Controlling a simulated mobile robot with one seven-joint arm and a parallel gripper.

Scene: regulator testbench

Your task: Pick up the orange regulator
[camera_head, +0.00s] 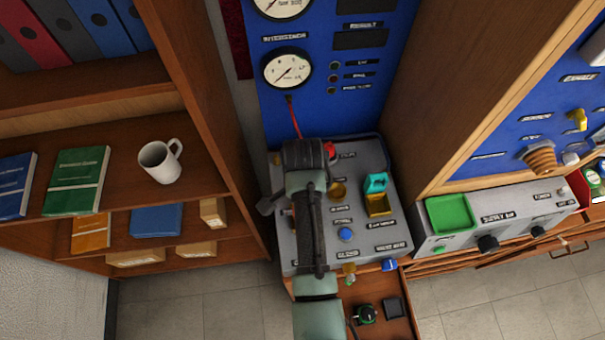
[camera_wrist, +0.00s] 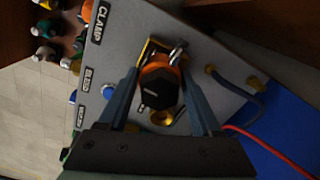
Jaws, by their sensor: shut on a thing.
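The orange regulator (camera_wrist: 158,87) is in the middle of the wrist view, with a black hexagonal knob facing the camera, an orange body behind it and a metal stem at its upper right. My gripper (camera_wrist: 163,92) has one finger on each side of the regulator and is shut on it. A brass-coloured fitting shows behind and below it. I cannot tell whether the regulator still touches the bench panel. In the head view my gripper (camera_head: 304,157) is over the back of the grey bench unit (camera_head: 285,238), and my arm hides the regulator.
A red hose (camera_head: 295,117) runs from the gauge panel (camera_head: 264,105) down near my gripper. A wooden shelf (camera_head: 215,150) with a mug (camera_head: 159,162) stands close on the left.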

